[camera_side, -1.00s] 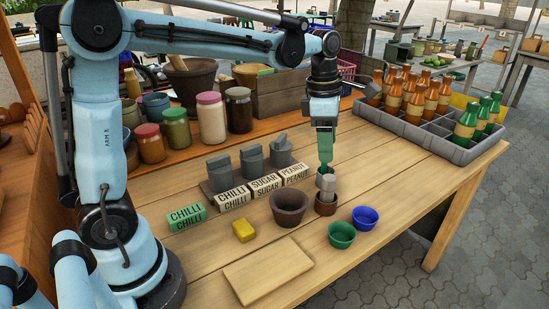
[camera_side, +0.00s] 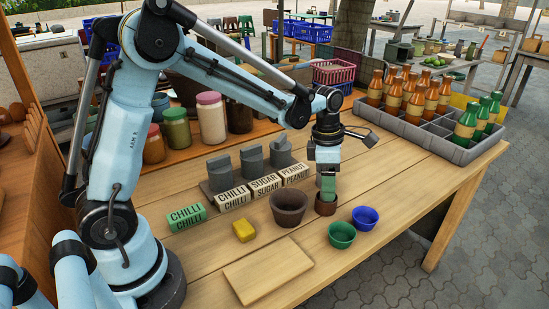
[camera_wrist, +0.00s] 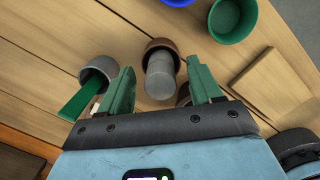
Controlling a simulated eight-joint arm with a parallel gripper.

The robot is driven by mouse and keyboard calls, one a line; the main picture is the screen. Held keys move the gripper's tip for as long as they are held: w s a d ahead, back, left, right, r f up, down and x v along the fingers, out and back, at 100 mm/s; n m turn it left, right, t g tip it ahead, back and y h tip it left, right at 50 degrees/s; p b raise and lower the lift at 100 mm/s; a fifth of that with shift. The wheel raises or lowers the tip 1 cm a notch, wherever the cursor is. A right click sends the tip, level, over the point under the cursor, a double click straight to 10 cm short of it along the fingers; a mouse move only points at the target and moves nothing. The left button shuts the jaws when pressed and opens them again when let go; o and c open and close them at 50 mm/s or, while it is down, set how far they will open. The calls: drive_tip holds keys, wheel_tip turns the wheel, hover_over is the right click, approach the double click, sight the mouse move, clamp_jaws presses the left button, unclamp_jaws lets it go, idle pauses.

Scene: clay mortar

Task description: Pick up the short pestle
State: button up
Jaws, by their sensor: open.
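The short pestle, a grey cylinder (camera_wrist: 161,76), stands in a small brown cup (camera_wrist: 160,46) in the wrist view. My gripper (camera_wrist: 160,72) is open, its green fingers on either side of the pestle with gaps showing. In the side view my gripper (camera_side: 327,188) is lowered over the brown cup (camera_side: 325,208) and hides the pestle. The brown clay mortar (camera_side: 289,207) stands just left of the cup. In the wrist view the mortar is mostly hidden behind the right finger.
A grey cup (camera_wrist: 100,68) holding a green stick (camera_wrist: 82,100) is close beside the left finger. A blue bowl (camera_side: 365,217) and green bowl (camera_side: 341,235) stand to the right and front. A yellow block (camera_side: 244,231) and wooden board (camera_side: 268,270) lie on the left. A bottle crate (camera_side: 462,155) stands far right.

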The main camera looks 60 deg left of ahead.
drive_tip(key=shift+d+f, duration=0.1)
drive_tip(key=shift+f, duration=0.7)
drive_tip(key=shift+c, duration=0.3)
drive_tip(key=c, duration=1.1)
drive_tip(key=shift+r, duration=0.1)
